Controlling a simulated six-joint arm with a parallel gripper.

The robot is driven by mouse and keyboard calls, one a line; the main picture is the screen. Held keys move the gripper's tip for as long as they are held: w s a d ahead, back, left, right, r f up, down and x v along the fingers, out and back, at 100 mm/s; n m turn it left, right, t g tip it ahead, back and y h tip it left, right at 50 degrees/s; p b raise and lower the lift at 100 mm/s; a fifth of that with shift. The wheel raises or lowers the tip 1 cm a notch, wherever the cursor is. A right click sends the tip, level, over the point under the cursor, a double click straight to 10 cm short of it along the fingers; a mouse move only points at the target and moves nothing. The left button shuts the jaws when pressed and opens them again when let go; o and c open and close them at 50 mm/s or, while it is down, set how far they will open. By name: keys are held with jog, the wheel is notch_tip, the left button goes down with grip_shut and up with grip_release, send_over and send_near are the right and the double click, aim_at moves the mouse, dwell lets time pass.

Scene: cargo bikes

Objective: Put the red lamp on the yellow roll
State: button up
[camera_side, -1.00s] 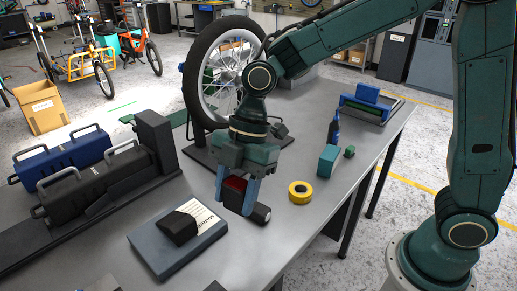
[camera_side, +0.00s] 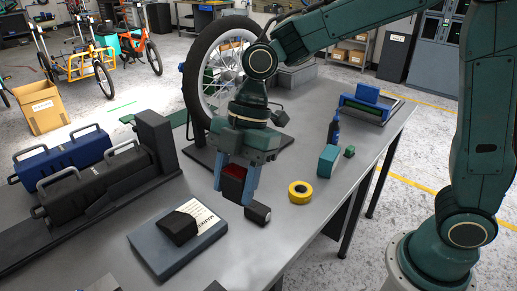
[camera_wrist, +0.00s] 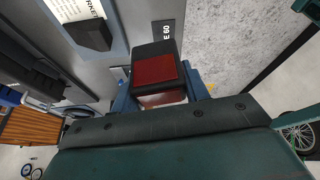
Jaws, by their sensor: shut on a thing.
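The red lamp (camera_side: 233,180) has a red face and a dark body. My gripper (camera_side: 234,189) is shut on it, with one blue finger on each side, just above the grey table. In the wrist view the lamp (camera_wrist: 155,70) shows its red face between the fingers (camera_wrist: 160,90). The yellow roll (camera_side: 300,187) lies flat on the table to the right of my gripper, apart from it. Its hole faces up and nothing is on it. The fingers hide part of the lamp in the side view.
A small black object (camera_side: 258,213) lies close by the right fingertip. A grey board (camera_side: 150,245) with a black block (camera_side: 180,228) is at front left. A teal box (camera_side: 328,160) and small green cube (camera_side: 349,151) stand beyond the roll. A wheel (camera_side: 205,85) stands behind my gripper.

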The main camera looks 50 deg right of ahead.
jog(key=shift+w+d, duration=0.25)
jog(key=shift+d, duration=0.3)
jog(key=w+d+r, duration=0.1)
jog(key=w+d, duration=0.2)
jog(key=d, duration=0.9)
jog(key=r+m, duration=0.2)
send_over(296, 193)
jog(key=shift+d+f+t, duration=0.1)
jog(key=shift+d+t, duration=0.2)
jog(key=shift+d, duration=0.55)
notch_tip(296, 193, down, 16)
jog(key=shift+r, duration=0.1)
jog(key=shift+f, duration=2.1)
jog(key=shift+f, duration=0.15)
